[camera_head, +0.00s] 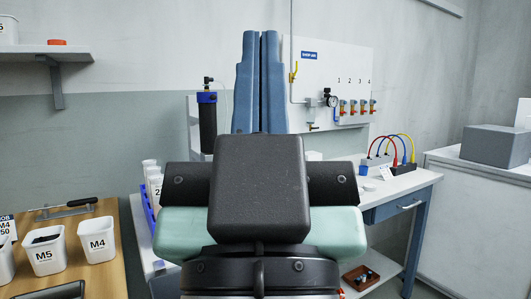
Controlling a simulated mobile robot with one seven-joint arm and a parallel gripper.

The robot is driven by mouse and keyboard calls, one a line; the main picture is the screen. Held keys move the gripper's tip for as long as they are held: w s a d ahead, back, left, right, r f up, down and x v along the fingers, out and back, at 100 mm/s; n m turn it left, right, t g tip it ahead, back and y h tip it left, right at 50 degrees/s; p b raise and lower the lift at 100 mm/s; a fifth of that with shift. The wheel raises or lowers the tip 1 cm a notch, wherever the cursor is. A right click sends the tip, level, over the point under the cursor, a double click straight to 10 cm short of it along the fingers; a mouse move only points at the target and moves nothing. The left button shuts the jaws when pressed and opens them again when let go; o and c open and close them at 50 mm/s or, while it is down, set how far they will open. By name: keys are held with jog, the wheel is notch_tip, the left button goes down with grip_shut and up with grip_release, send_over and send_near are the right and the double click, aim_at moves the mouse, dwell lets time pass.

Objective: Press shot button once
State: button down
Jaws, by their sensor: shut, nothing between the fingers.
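I cannot make out a shot button in the head view; my arm and gripper cover the middle of the scene. My gripper (259,36) appears as two tall blue fingers side by side, with only a thin dark slit between them. It is shut and empty, pointing up in the picture. It stands in front of the grey wall and overlaps the left edge of a white wall panel (325,60). I cannot tell whether it touches anything.
The panel carries a gauge (331,101) and several numbered valves. A white workbench (410,181) stands right of my arm, bearing cabled connectors (403,168). A dark cylinder (208,122) is behind on the left. A wooden table (112,262) with bins is left; a grey box (496,146) is right.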

notch_tip(320, 180, up, 40)
jog(key=p, duration=3.7)
jog(key=shift+f, duration=0.2)
